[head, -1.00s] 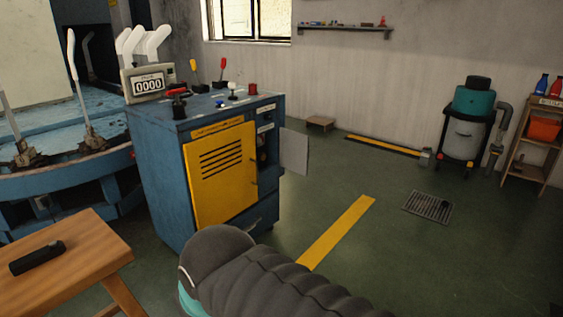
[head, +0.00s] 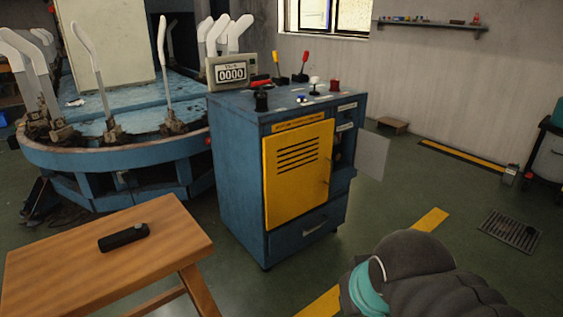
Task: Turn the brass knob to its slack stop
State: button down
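I cannot make out the brass knob in the head view. A blue control cabinet (head: 234,190) stands in the middle with a yellow door (head: 298,190). Its top carries a counter reading 0000 (head: 231,73), red and yellow levers, a white-topped stick (head: 315,82), a black knob-like part (head: 261,100) and a red button-like part (head: 336,86). On the right side, a small grey flap (head: 372,156) hangs open beside a dark recess (head: 337,150) too small to read. My gripper is out of view; only a dark, ribbed part of my arm shows at bottom right.
A wooden table (head: 60,262) with a black handheld object (head: 123,237) is at front left. A round blue machine (head: 110,150) with white upright forms stands behind it. Green floor is clear right of the cabinet, with yellow strips and a drain grate (head: 511,231).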

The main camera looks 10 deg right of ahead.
aim_at(336, 156)
jog(key=k, duration=0.35)
jog(key=z, duration=0.7)
jog(key=i, duration=1.65)
jog(key=u, duration=0.5)
